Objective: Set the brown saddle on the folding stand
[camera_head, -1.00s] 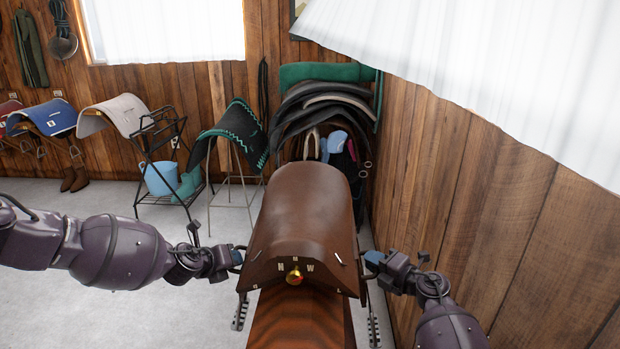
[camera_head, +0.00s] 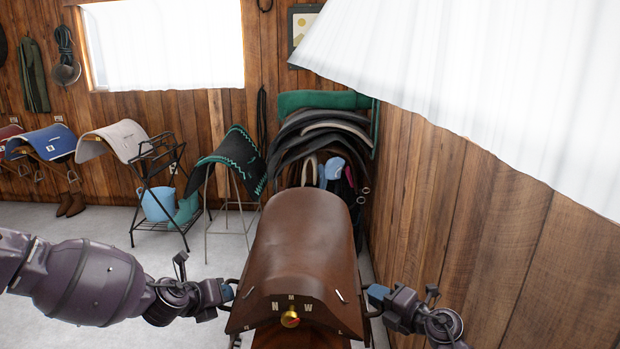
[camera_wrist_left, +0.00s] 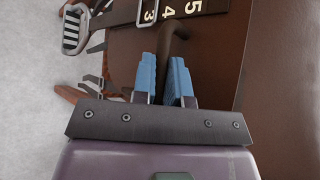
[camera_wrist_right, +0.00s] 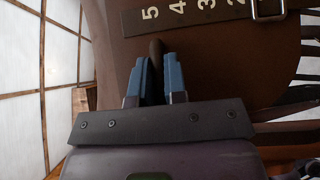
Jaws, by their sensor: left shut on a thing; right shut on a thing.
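The brown saddle (camera_head: 305,245) is in the lower middle of the head view, with its front, pale letters and a round brass piece towards me. My left gripper (camera_head: 229,291) is shut on a dark loop at the saddle's left side; the loop (camera_wrist_left: 178,38) shows between the blue fingers in the left wrist view. My right gripper (camera_head: 373,295) is shut on a matching loop (camera_wrist_right: 156,52) at the right side. A black metal-frame stand (camera_head: 151,178), apparently the folding stand, is at the back left. Whether the saddle touches anything beneath it is hidden.
A light blue bucket (camera_head: 157,205) is on the black frame's lower part. A thin-legged stand with a dark green-edged pad (camera_head: 236,158) is just right of it. Saddles are stacked (camera_head: 322,130) in the corner. A wooden wall (camera_head: 480,225) is close on the right. Grey floor (camera_head: 105,265) is open at left.

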